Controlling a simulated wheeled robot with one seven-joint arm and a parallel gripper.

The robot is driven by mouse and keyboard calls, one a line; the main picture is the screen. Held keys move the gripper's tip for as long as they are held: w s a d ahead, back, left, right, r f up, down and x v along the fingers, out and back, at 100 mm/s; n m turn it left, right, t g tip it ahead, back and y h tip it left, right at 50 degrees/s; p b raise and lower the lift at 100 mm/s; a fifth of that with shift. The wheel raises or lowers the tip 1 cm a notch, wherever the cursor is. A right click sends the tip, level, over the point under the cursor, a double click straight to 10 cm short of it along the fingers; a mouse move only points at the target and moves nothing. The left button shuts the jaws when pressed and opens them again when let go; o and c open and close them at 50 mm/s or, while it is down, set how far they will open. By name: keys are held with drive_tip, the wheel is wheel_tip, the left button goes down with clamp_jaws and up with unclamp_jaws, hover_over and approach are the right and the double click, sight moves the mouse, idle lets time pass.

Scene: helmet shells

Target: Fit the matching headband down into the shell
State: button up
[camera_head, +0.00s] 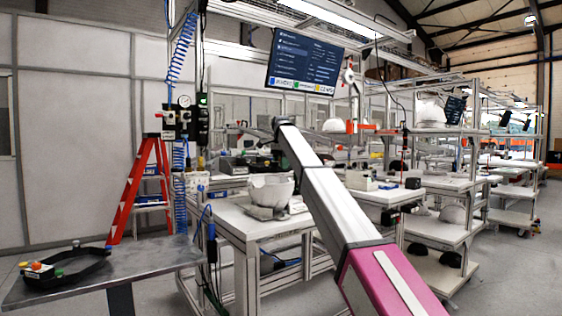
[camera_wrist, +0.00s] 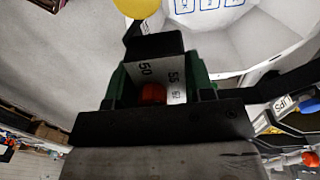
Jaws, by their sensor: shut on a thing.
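My gripper (camera_wrist: 160,85) has green-edged fingers shut on a black headband (camera_wrist: 286,86). A white scale plate marked 50 and 55 and a red knob show between the fingers. A yellow round part (camera_wrist: 137,6) shows at the top of the wrist view. In the head view my gripper (camera_head: 262,158) is small, above a white shell (camera_head: 270,191) on the workbench. In the wrist view a pale, faceted surface with blue markings (camera_wrist: 240,42), likely the shell's inside, lies beyond the headband. I cannot tell whether the headband touches the shell.
A second black headband (camera_head: 88,271) with coloured knobs lies on the grey table (camera_head: 140,261) at left. The white workbench (camera_head: 245,222) holds the shell. A monitor (camera_head: 305,65) hangs above. A red ladder (camera_head: 140,190) stands behind. Shelves with other shells (camera_head: 430,112) stand at right.

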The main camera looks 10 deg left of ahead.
drive_tip(key=shift+f, duration=1.6)
drive_tip(key=shift+f, duration=1.5)
idle(0.3)
drive_tip(key=o, duration=1)
drive_tip(key=shift+r, duration=0.1)
